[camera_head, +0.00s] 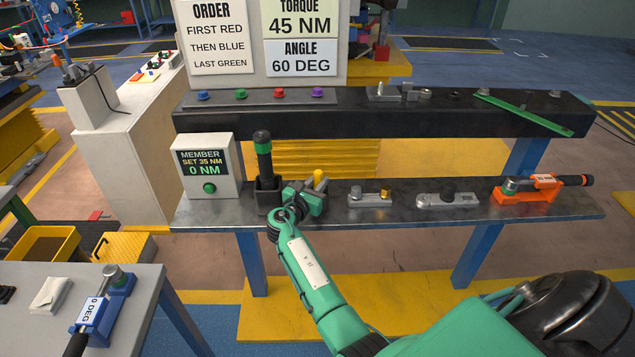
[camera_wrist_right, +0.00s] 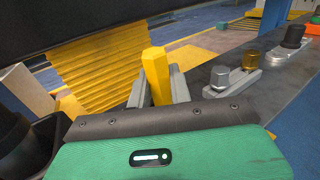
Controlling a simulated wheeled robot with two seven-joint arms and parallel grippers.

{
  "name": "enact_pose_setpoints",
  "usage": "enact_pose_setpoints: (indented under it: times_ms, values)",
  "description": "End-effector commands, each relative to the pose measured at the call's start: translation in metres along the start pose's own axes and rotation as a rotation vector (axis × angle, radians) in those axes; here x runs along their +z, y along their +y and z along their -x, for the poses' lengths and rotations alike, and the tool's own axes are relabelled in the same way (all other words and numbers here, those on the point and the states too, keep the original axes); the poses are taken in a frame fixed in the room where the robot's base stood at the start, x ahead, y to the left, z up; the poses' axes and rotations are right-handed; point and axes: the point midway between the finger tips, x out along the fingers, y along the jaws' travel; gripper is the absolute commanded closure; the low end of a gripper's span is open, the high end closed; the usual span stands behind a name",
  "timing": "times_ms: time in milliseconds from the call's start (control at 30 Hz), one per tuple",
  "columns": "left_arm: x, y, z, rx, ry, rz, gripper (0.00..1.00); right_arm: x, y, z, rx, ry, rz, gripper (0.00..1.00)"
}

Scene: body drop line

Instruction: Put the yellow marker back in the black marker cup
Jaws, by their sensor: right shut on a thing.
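The yellow marker (camera_head: 319,180) stands near upright at my right gripper (camera_head: 316,188), above the left part of the dark shelf. In the right wrist view the marker (camera_wrist_right: 156,75) is between the two grey fingers of my right gripper (camera_wrist_right: 158,90), which is shut on it. Its lower end is hidden behind the gripper body. A black square holder (camera_head: 267,195) stands just left of the gripper, with a black, green-banded handle (camera_head: 263,155) upright in it. I cannot tell whether this holder is the marker cup. My left gripper is not in view.
A white display box (camera_head: 208,172) stands left of the holder. To the right on the shelf (camera_head: 410,215) are metal fixtures (camera_head: 370,195), (camera_head: 448,197) and an orange cradle with a wrench (camera_head: 542,187). A raised black beam (camera_head: 350,118) runs behind.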

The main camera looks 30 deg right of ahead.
Motion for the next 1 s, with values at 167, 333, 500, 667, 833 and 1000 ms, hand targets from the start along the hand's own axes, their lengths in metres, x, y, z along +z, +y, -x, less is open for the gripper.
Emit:
enact_pose_setpoints:
  times_ms: [167, 333, 500, 667, 833, 1000]
  values:
    - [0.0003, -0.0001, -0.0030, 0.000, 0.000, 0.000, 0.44, -0.0043, 0.0000, 0.0000, 0.000, 0.000, 0.000, 1.00]
    - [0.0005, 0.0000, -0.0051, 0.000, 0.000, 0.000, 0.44, -0.0077, 0.0000, 0.0000, 0.000, 0.000, 0.000, 1.00]
    - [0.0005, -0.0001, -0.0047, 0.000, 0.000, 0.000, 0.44, -0.0075, 0.0000, 0.0000, 0.000, 0.000, -0.001, 0.56]
    - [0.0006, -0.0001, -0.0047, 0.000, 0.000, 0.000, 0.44, -0.0075, 0.0000, -0.0001, 0.000, 0.000, 0.000, 0.54]
    - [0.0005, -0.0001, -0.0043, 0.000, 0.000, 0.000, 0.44, -0.0075, 0.0000, 0.0007, 0.000, 0.000, 0.000, 0.54]
    - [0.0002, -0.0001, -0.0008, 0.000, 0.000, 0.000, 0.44, -0.0067, 0.0004, 0.0079, 0.002, 0.000, 0.000, 0.54]
